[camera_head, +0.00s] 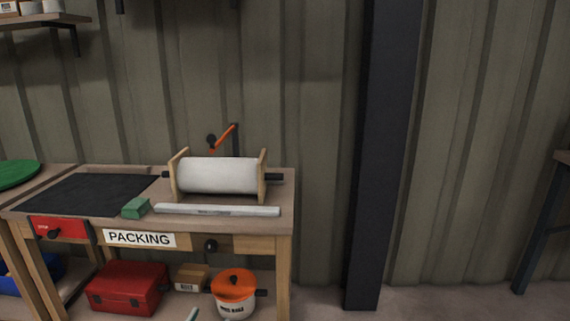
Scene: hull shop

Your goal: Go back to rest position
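Neither of my grippers shows clearly in the head view. A small pale green piece at the bottom edge, below the packing bench (285,215), is too little to identify. The bench stands left of centre with a "PACKING" label on its front. On it are a white roll (218,175) in a wooden stand, a long pale bar (217,210), a green block (136,207) and a black mat (85,194).
Under the bench are a red toolbox (126,288), a small carton (191,278) and a white pot with an orange lid (234,285). A dark post (382,150) stands right of the bench. A dark-legged stand (544,225) is at the right edge. Floor between them is clear.

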